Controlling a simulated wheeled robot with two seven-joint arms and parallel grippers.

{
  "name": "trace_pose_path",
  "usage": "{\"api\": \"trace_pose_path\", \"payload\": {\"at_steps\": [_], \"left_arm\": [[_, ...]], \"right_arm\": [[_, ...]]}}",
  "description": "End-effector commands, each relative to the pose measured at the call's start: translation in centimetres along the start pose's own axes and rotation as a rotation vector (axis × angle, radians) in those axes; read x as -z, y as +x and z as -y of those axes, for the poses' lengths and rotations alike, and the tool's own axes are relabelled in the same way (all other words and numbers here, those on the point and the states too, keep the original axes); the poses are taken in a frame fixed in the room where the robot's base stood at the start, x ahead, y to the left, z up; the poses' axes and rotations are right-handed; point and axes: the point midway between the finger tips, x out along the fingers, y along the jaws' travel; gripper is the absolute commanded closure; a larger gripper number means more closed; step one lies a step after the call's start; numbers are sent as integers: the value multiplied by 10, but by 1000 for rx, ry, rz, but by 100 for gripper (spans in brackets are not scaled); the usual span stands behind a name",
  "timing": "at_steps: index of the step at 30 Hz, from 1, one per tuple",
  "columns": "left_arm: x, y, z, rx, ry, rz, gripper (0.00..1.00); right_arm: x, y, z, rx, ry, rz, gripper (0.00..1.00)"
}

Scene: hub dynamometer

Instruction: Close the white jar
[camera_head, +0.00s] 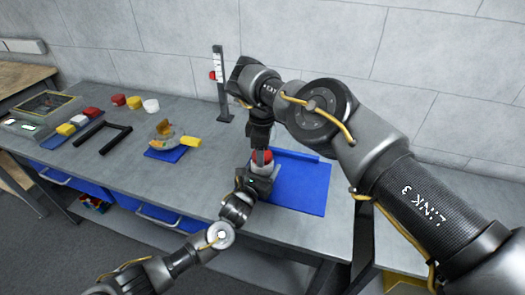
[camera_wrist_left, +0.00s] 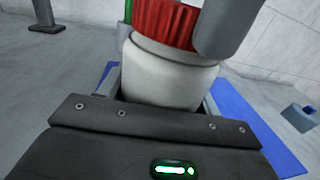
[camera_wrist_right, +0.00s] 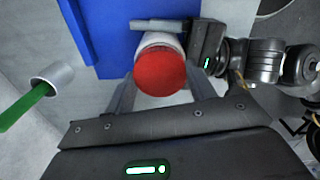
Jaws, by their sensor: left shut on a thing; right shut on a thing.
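The white jar (camera_wrist_left: 170,75) stands upright between the fingers of my left gripper (camera_head: 261,170), which is shut on its body from the side. The red ribbed lid (camera_wrist_left: 168,22) sits on top of the jar and looks slightly tilted in the left wrist view. My right gripper (camera_wrist_right: 163,88) comes down from above and is shut on the red lid, whose round top (camera_wrist_right: 161,71) shows between its fingers. In the head view the lid (camera_head: 262,155) shows, but the grippers hide most of the jar. I cannot tell how tightly the lid sits.
A blue mat (camera_head: 300,185) lies beside the jar on the grey bench (camera_head: 205,185). A metal cup (camera_wrist_right: 52,77) with a green rod shows in the right wrist view.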

Motion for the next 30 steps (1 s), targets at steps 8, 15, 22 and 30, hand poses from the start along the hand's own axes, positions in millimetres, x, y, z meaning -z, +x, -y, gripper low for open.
{"api": "trace_pose_path", "payload": {"at_steps": [8, 15, 22, 30], "left_arm": [[0, 0, -1, -1, 0, -1, 100], [0, 0, -1, -1, 0, -1, 100], [0, 0, -1, -1, 0, -1, 100], [0, 0, -1, -1, 0, -1, 100]], "right_arm": [[0, 0, 0, 1, 286, 0, 73], [0, 0, 0, 0, 284, 0, 20], [0, 0, 0, 0, 284, 0, 20], [0, -26, -1, -4, 284, 1, 20]]}}
